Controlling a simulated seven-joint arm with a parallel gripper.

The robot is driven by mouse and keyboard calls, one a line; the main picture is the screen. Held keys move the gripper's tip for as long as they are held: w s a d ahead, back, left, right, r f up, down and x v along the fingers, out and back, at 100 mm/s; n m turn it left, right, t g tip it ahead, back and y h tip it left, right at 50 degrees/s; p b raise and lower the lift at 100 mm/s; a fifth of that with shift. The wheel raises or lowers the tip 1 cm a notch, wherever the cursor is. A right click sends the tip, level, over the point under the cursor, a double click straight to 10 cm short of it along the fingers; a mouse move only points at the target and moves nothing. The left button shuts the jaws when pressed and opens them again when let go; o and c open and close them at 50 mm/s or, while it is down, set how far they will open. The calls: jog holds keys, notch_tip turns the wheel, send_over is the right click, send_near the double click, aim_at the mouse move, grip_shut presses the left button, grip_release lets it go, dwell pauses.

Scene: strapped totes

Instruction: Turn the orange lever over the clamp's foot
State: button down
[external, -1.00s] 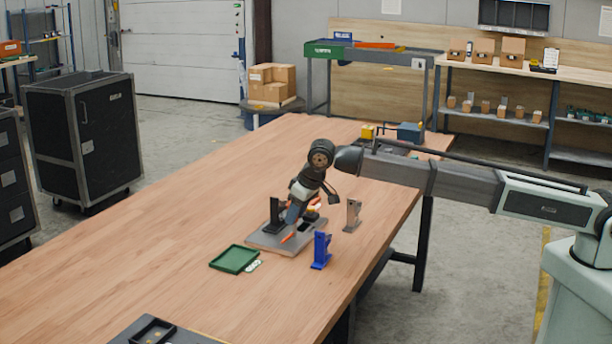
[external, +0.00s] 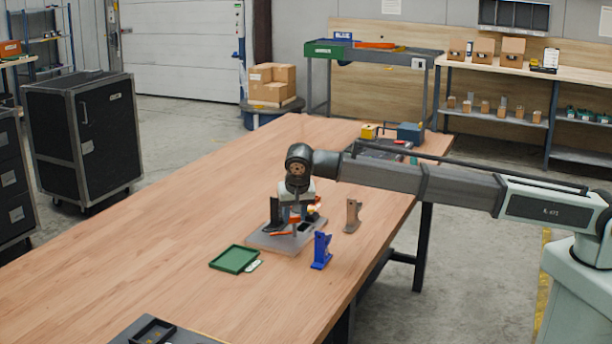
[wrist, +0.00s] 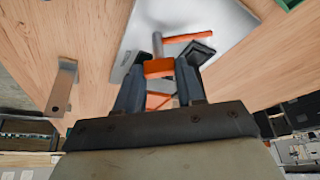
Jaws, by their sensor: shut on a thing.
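My gripper (external: 295,214) points down over a grey plate (external: 262,242) on the wooden table. In the wrist view, its two dark fingers (wrist: 158,80) are shut on an orange block, which looks like part of the orange lever (wrist: 158,68). A grey post (wrist: 157,44) stands just beyond the block. A thin orange bar (wrist: 188,37) extends to the right of the post, near a black part (wrist: 201,52). A black upright bracket (external: 275,214) stands on the plate, left of my gripper. The clamp's foot cannot be picked out clearly.
A blue bracket (external: 321,251) and a grey-brown bracket (external: 353,216) stand right of the plate. A green tray (external: 234,259) lies in front of it. A dark tray with parts (external: 153,332) is at the front edge. The table's left side is clear.

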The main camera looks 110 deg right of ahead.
jog(key=m, duration=0.1)
jog(key=m+g, duration=0.1)
jog(key=m, duration=0.2)
jog(key=shift+w+d+g, duration=0.1)
jog(key=shift+w+g, duration=0.15)
jog(key=shift+g, duration=0.05)
jog(key=shift+m+g+y, duration=0.5)
jog(key=shift+m, duration=1.1)
jog(key=c, duration=0.7)
grip_release()
jog(key=v, duration=1.3)
jog(key=shift+w+r, duration=0.1)
jog(key=shift+r, duration=0.35)
